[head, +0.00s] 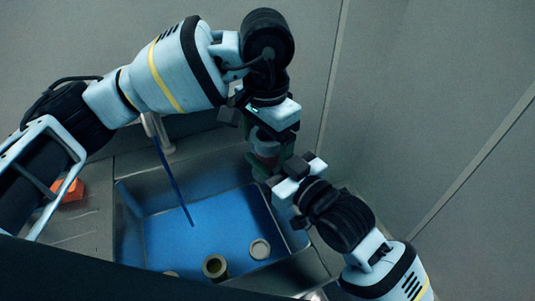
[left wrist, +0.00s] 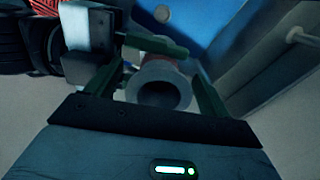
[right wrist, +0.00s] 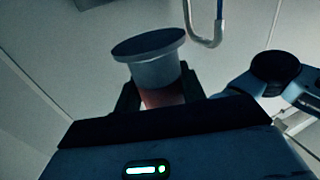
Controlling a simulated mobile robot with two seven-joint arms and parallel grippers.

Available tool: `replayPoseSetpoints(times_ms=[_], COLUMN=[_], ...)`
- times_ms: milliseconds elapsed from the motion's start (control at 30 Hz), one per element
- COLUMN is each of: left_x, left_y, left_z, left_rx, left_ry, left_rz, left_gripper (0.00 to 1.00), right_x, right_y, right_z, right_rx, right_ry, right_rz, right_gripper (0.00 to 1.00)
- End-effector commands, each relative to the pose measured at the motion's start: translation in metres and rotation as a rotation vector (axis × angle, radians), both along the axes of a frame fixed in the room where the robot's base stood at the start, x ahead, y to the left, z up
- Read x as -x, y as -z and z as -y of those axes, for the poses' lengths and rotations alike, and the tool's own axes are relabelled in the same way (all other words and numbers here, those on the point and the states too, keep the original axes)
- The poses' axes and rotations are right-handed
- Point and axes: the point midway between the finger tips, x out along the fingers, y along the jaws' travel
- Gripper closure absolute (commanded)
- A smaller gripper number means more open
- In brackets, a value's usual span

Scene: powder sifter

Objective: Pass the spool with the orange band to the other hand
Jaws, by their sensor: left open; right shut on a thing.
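The spool with the orange band (head: 265,147) is held in the air above the back right of the sink, between my two grippers. The right wrist view shows its grey flange (right wrist: 150,45) and a reddish band (right wrist: 162,97) low between the fingers of my right gripper (right wrist: 160,92), which is shut on it. My left gripper (head: 262,133) is open. In the left wrist view its fingers (left wrist: 160,90) stand on either side of the spool's pale end ring (left wrist: 162,88), which faces that camera. Contact there cannot be told. The right gripper (head: 283,170) partly hides the spool.
A metal sink (head: 123,225) with a blue floor lies below. Several spool-like pieces lie in it, such as a round one (head: 215,266) and a paler one (head: 260,249). A blue rod (head: 173,181) slants over the basin. An orange block (head: 68,190) lies at the left. Walls stand behind.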

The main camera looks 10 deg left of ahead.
Motion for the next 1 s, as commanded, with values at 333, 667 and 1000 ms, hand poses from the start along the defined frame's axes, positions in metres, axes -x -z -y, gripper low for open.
replayPoseSetpoints(times_ms=[333, 667, 1000], left_x=[0.0, 0.0, 0.0], left_y=[-0.065, -0.109, -0.114], left_z=[0.001, 0.0, 0.0], left_rx=[0.002, 0.001, 0.001], left_ry=[0.0, 0.0, 0.001], left_rz=[0.007, 0.004, 0.002], left_gripper=[0.17, 0.17, 0.17], right_x=[0.0, 0.0, 0.0], right_y=[-0.001, -0.001, -0.001], right_z=[0.0, 0.0, 0.0], right_rx=[0.0, -0.001, -0.001], right_ry=[0.0, 0.0, 0.0], right_rz=[0.001, 0.002, 0.002], right_gripper=[0.89, 0.89, 0.89])
